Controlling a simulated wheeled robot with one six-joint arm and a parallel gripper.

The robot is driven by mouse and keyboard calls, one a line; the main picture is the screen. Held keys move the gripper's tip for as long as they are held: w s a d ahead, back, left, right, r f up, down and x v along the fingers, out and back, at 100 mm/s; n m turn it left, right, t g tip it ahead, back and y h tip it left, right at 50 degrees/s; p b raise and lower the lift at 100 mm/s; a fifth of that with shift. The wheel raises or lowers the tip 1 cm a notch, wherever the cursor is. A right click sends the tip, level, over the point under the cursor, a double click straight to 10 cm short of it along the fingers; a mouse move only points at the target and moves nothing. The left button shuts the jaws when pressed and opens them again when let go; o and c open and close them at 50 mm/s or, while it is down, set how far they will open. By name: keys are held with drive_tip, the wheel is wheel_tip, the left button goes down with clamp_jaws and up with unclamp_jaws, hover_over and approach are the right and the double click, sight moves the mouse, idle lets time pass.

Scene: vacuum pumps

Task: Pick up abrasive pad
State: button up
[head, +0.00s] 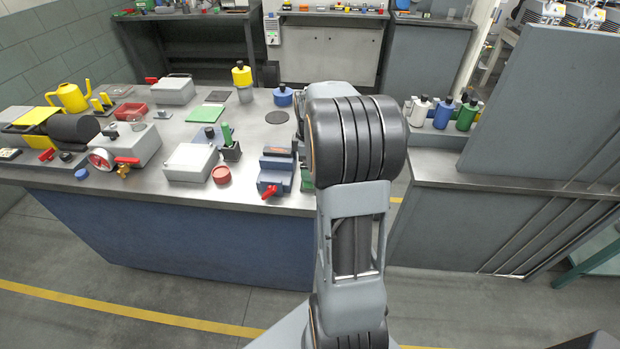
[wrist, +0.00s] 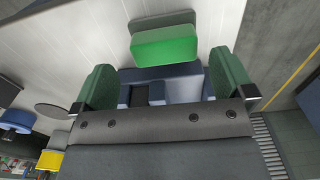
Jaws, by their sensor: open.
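The abrasive pad appears to be a green block (wrist: 165,47) with a duller grey-green layer, lying on the light table top in the wrist view. In the head view only a small green piece (head: 307,181) shows beside my arm, which hides the rest. My gripper (wrist: 165,82) is open and empty. Its green-lined fingers stand apart at left and right in the wrist view, with the pad above the gap between them, not between the fingers. My arm hides the gripper in the head view.
A blue vise-like device (head: 275,170) with a red handle stands just left of the pad; its blue body also shows between the fingers. A dark disc (head: 277,117) and a blue jar (head: 283,97) are farther back. The table's edge (head: 150,194) is close to the pad.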

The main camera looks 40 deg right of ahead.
drive_tip(key=shift+a+f, duration=0.2)
drive_tip(key=shift+f, duration=2.6)
drive_tip(key=c, duration=0.7)
drive_tip(key=shift+c, duration=0.2)
drive_tip(key=shift+r, duration=0.1)
